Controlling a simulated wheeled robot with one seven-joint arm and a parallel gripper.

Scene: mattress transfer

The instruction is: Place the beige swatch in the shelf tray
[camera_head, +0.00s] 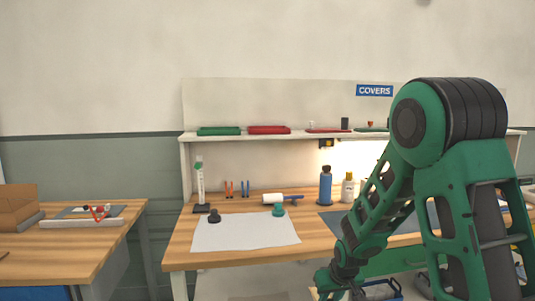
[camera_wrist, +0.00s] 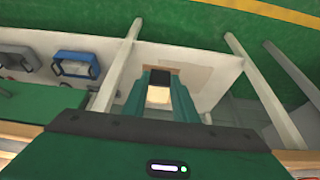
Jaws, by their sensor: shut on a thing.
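In the wrist view my gripper (camera_wrist: 160,85) points down between two pale table legs, its green fingers shut on a small beige piece, the beige swatch (camera_wrist: 158,97). Most of the swatch is hidden by the fingers. In the head view my arm reaches down at the right, and its end is low in the picture, partly cut off; the swatch does not show there. Low green (camera_head: 218,131) and red (camera_head: 268,129) pieces lie on the raised shelf (camera_head: 300,136) under the COVERS sign. I cannot tell which, if any, is the shelf tray.
The workbench (camera_head: 180,250) holds a white sheet (camera_head: 245,234), a blue bottle (camera_head: 326,186) and small tools. A side table (camera_head: 90,250) stands at left. Below, a pale lower board (camera_wrist: 200,70) and a blue-framed bin (camera_wrist: 76,66) show near the legs.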

